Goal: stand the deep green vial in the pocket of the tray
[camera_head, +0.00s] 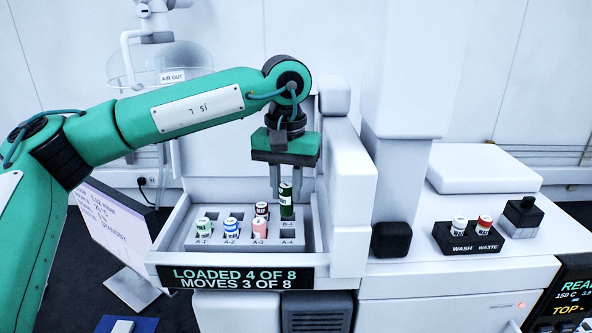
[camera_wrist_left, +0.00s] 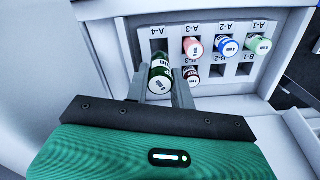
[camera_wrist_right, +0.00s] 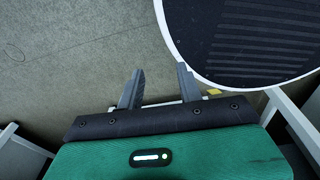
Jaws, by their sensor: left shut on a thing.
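The deep green vial (camera_head: 286,205) is upright between the fingers of my left gripper (camera_head: 285,192), at the right end of the tray (camera_head: 243,245). Its lower end is just behind the B-4 label; I cannot tell whether it is inside the pocket or just above it. In the left wrist view the vial (camera_wrist_left: 160,75) sits between the two fingers (camera_wrist_left: 160,88), which are shut on it. The A-4 pocket (camera_wrist_left: 158,46) looks empty. My right gripper (camera_wrist_right: 158,82) is open and empty in the right wrist view, and is outside the head view.
The tray also holds a light green vial (camera_head: 203,225), a blue vial (camera_head: 231,226), a pink vial (camera_head: 260,228) and a dark red vial (camera_head: 262,209). A white wall (camera_head: 345,180) stands close right of my left gripper. A black wash/waste rack (camera_head: 467,243) stands farther right.

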